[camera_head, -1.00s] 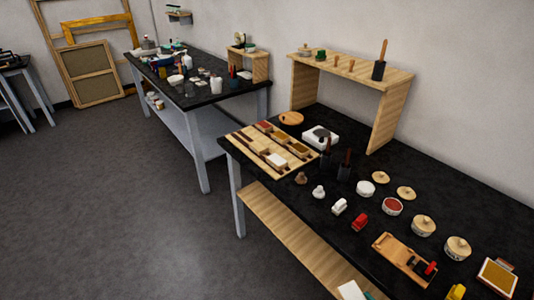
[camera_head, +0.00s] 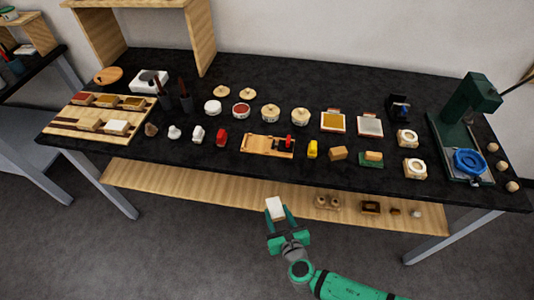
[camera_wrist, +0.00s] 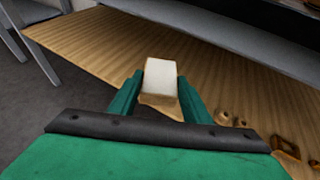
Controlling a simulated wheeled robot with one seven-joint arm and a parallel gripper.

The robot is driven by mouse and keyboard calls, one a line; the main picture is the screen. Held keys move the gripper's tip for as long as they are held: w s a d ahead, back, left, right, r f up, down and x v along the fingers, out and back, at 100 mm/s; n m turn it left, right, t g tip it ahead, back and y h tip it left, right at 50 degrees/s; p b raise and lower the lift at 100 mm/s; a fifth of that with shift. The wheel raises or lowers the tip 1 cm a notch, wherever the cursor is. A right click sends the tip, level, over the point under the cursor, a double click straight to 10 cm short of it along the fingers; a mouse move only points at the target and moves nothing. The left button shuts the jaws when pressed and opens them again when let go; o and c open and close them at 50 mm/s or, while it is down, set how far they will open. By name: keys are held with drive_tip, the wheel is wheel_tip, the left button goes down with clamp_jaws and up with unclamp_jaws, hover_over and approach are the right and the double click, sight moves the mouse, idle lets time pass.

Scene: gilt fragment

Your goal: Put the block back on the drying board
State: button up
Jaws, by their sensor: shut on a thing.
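A white-topped block with a tan lower part (camera_head: 275,206) is held between the fingertips of my gripper (camera_head: 276,216), in front of the bench and out over the lower shelf's front edge. In the wrist view the block (camera_wrist: 160,76) sits between the two green fingers of my gripper (camera_wrist: 158,92). The wooden board with slots (camera_head: 62,127), likely the drying board, lies on the bench's left end. It holds red, orange and brown-topped blocks at the back, and a white-topped block at the front right. My gripper is well right of it and lower.
Small jars, pads and coloured tools stand across the bench (camera_head: 330,80). A green press (camera_head: 470,100) with a blue ring stands at the right end. A wooden shelf (camera_head: 200,193) runs below, with small items at its right. The floor in front is clear.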

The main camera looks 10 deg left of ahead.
wheel_tip(320, 180, down, 11)
drive_tip(key=d+m+t+h, duration=0.1)
drive_tip(key=d+m+h, duration=0.1)
drive_tip(key=m+h, duration=0.2)
drive_tip(key=shift+m+h, duration=0.4)
drive_tip(key=shift+h, duration=0.4)
